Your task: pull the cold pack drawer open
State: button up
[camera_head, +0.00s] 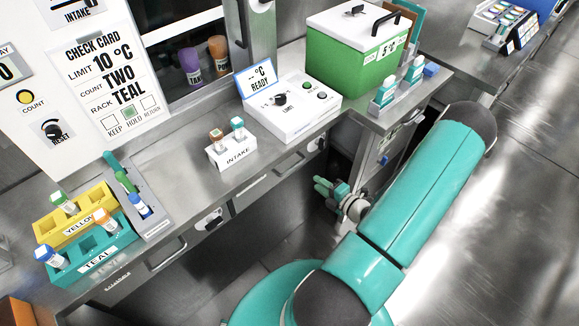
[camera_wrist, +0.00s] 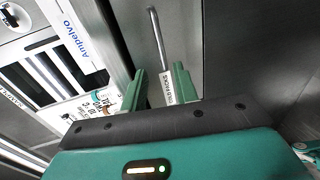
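The drawer front with the "COLD PACKS" label (camera_wrist: 167,88) shows in the wrist view, and its long metal bar handle (camera_wrist: 157,35) lies ahead of the fingers. My gripper (camera_wrist: 160,73) is open, with one teal finger on each side of the line of the handle. The gap between the fingers looks empty, and I cannot tell whether either finger touches the bar. In the head view my gripper (camera_head: 331,189) is low beside the steel cabinet under the right-hand counter. The cold pack drawer cannot be made out clearly there.
The counter (camera_head: 185,160) holds a yellow rack (camera_head: 77,222), a teal rack (camera_head: 118,240), an intake block (camera_head: 231,151) and a white control box (camera_head: 291,108). A green cooler (camera_head: 345,55) stands at the back. Open floor (camera_head: 530,215) lies to the right.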

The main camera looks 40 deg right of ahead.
aim_at(294, 166)
jog(key=x, duration=1.3)
jog(key=shift+w+d, duration=0.1)
jog(key=shift+w, duration=0.25)
grip_shut()
